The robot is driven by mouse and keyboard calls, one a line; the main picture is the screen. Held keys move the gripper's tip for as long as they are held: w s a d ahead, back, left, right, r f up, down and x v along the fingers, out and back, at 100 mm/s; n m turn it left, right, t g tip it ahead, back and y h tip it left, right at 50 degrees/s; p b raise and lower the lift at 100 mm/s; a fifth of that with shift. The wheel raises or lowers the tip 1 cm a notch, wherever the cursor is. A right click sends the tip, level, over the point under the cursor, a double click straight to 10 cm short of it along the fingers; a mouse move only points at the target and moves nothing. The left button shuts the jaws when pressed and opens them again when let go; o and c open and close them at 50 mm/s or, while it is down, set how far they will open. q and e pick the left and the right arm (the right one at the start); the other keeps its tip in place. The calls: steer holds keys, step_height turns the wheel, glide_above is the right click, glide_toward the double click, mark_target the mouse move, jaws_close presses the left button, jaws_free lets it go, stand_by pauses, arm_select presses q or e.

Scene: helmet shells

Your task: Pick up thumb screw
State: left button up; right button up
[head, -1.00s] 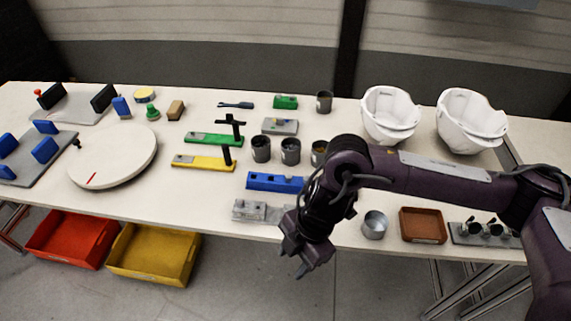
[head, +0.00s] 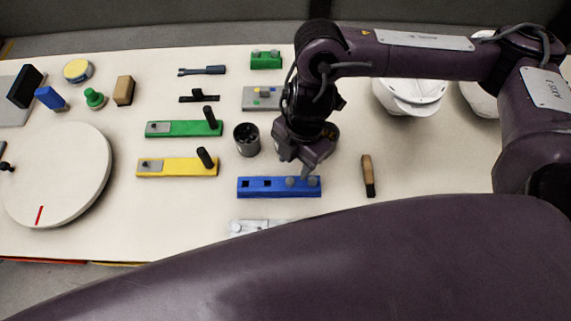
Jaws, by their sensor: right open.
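A blue block (head: 255,187) lies on the table. Two grey round-headed pieces, which look like thumb screws, sit at its right end: one on the left (head: 290,182) and one on the right (head: 313,181). Two dark square openings show at its left end. My right gripper (head: 294,168) points down just above and behind the right half of the block. It is open, with nothing seen between its fingers. Whether a fingertip touches a screw cannot be told. My left gripper is not in view.
A wooden-handled tool (head: 368,176) lies to the right. Yellow (head: 180,167) and green (head: 175,129) fixtures lie left. White helmet shells (head: 412,97) stand at the back right.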

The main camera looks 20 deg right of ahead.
mark_target(290, 181)
steer(key=shift+s+a+f, duration=0.1)
steer(key=shift+s+f, duration=0.1)
steer(key=shift+f, duration=0.3)
steer(key=shift+s+a+f, duration=0.1)
steer(key=shift+s+f, duration=0.05)
steer(key=shift+f, duration=0.7)
steer(key=f, duration=0.3)
steer(key=shift+w+a+f+p, duration=0.15)
steer(key=shift+a+f+p, duration=0.1)
steer(key=shift+f+p, duration=0.1)
steer(key=shift+f, duration=0.35)
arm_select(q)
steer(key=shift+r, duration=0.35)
arm_select(e)
steer(key=c, duration=0.5)
jaws_close()
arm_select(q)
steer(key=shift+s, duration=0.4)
arm_select(e)
steer(key=shift+r, duration=0.2)
